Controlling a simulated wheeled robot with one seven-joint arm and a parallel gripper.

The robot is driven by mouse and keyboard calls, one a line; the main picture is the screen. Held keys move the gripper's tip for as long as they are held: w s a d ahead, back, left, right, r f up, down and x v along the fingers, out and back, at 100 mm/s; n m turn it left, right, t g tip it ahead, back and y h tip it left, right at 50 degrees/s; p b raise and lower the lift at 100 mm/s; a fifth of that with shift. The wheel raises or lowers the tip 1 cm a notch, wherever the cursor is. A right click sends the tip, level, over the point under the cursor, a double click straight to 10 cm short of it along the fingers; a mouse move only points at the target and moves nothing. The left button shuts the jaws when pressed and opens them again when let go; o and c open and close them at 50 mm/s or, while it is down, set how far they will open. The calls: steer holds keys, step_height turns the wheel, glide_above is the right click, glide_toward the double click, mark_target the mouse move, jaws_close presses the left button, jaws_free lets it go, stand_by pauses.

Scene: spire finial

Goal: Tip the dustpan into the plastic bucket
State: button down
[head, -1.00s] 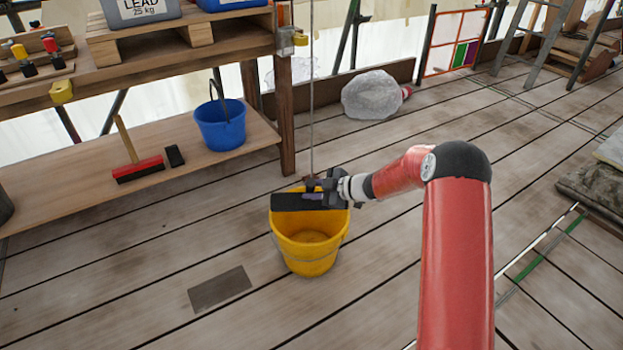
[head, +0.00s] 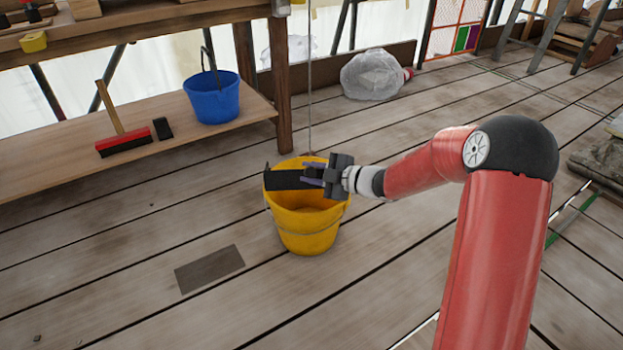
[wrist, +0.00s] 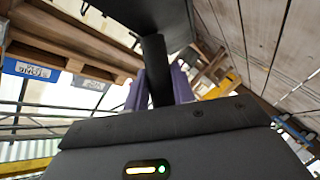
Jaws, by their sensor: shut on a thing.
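The yellow plastic bucket (head: 305,235) stands upright on the plank floor in the head view. The black dustpan (head: 285,180) is over the bucket's mouth, its dark face seen nearly edge-on. My gripper (head: 318,176) is shut on the dustpan's handle at the bucket's right rim. In the wrist view the dustpan (wrist: 150,12) fills the top, and its dark handle (wrist: 155,70) runs between my purple fingertips. I cannot tell whether anything is on the dustpan or whether it touches the rim. The bucket's inside looks yellow where it shows.
A blue bucket (head: 212,98), a red brush (head: 124,143) and a small black block (head: 162,128) sit on the low wooden shelf (head: 60,170) at left. A cord (head: 310,80) hangs behind the yellow bucket. A wrapped bundle (head: 375,75) lies behind. A dark patch (head: 209,268) is on the floor.

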steer(key=shift+s+f+b, duration=0.3)
steer(key=shift+f+b, duration=0.55)
steer(key=shift+b, duration=0.35)
steer(key=shift+s+d+f+n+t+y, duration=0.1)
steer(key=shift+s+f+n+t+y, duration=0.25)
steer(key=shift+s+f+n, duration=0.35)
steer(key=shift+s+d+f+n+t+y, duration=0.1)
steer(key=shift+s+f+n+t+y, duration=0.3)
steer(key=shift+f, duration=0.45)
steer(key=shift+s+d+f+n+t+y, duration=0.15)
steer(key=shift+s+f+n+t, duration=0.1)
steer(key=shift+s+f+n, duration=0.45)
steer(key=shift+a, duration=0.1)
